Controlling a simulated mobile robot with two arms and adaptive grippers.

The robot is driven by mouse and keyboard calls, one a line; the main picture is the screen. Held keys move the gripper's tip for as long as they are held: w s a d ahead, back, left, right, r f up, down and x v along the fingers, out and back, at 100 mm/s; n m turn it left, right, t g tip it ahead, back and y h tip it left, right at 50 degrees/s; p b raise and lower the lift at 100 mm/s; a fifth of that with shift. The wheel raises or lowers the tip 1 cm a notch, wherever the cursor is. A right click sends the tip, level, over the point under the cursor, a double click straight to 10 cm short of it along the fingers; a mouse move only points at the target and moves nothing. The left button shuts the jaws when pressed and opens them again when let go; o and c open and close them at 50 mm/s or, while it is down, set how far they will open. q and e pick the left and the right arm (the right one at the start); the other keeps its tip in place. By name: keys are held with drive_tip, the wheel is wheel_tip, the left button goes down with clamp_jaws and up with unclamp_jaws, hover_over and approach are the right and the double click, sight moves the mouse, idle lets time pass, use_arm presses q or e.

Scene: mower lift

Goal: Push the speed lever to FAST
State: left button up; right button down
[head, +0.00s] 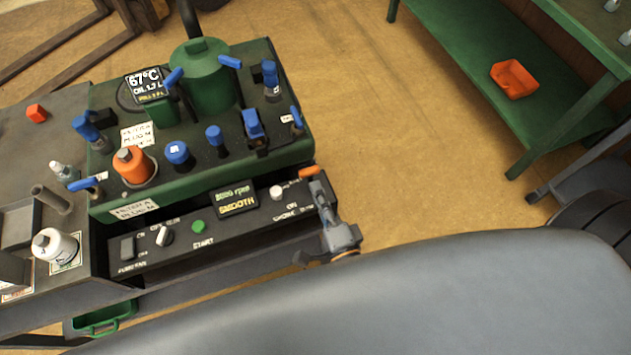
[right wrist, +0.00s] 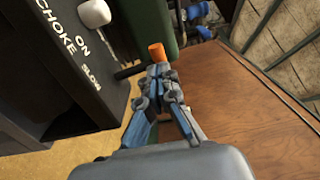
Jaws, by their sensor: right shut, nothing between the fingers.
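The speed lever appears to be the orange-tipped lever (head: 309,172) at the right end of the dark control panel (head: 180,245). Its orange tip (right wrist: 157,52) also shows in the right wrist view, just beyond my fingertips. My right gripper (head: 318,188) is shut and empty, close beside the lever on its near side. The right wrist view shows its closed fingers (right wrist: 158,75) lined up with the orange tip; I cannot tell whether they touch it. The lever's lower part is hidden, and no FAST mark is readable. My left gripper is not in view.
The panel carries a white choke knob (head: 276,191), a green START button (head: 198,226) and a display reading SMOOTH (head: 236,203). The green engine block (head: 295,150) with blue-capped parts rises behind. A green bench (head: 470,80) with an orange tray (head: 514,79) stands at right.

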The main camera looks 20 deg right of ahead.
sight(310, 175)
drive_tip(key=shift+w, duration=0.95)
drive_tip(key=shift+r+p, duration=0.2)
drive_tip(key=shift+p, duration=0.35)
drive_tip(key=shift+w+r+g+p, duration=0.25)
drive_tip(key=shift+g+p, duration=0.15)
drive_tip(key=shift+p, duration=0.8)
drive_tip(key=shift+w+p, duration=0.15)
drive_tip(key=shift+p, duration=0.25)
drive_tip(key=shift+w, duration=0.4)
drive_tip(key=shift+w+f, duration=0.2)
